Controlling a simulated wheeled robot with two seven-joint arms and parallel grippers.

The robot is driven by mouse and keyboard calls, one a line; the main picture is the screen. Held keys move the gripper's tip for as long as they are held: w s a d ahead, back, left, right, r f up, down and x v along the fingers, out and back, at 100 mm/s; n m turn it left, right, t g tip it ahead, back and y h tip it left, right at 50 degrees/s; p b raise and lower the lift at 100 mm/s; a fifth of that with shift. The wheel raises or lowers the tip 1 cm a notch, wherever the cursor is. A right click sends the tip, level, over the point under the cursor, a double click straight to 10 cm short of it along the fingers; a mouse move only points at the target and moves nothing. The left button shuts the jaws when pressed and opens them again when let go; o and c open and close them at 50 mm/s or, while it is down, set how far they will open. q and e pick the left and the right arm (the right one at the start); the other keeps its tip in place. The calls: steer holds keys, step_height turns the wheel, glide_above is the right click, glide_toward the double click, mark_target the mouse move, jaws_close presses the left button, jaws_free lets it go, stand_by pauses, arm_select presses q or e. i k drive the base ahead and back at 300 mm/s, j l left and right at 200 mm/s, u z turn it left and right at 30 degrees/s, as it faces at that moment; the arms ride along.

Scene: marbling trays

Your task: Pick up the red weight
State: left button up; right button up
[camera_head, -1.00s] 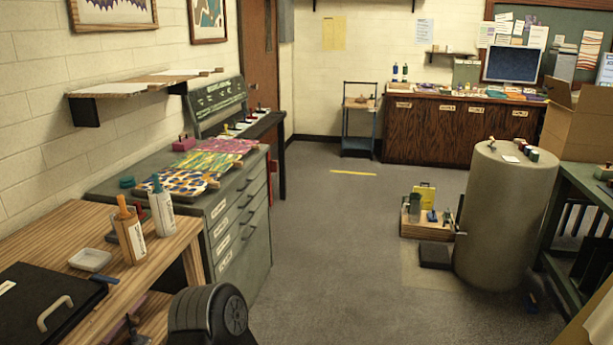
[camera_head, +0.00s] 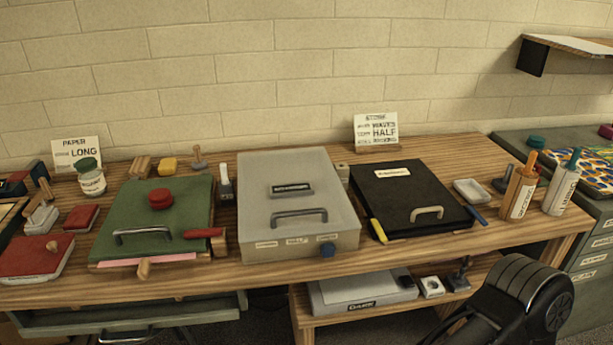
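A round red weight (camera_head: 160,198) sits on top of a green lidded tray (camera_head: 190,190) on the left part of the wooden table. The tray's front handle and a red-handled tool lie in front of the weight, and nothing covers it. No gripper touches it. Neither of my grippers is in view. Only a black part of my own arm shows at the lower right.
A grey case (camera_head: 345,235) and a black case (camera_head: 445,212) fill the middle of the wooden table (camera_head: 540,240). Red blocks (camera_head: 81,218) and a jar (camera_head: 91,180) stand left of the green tray. Bottles (camera_head: 519,190) stand at the right.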

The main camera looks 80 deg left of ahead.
mark_target(159, 198)
steer(key=u, duration=2.2)
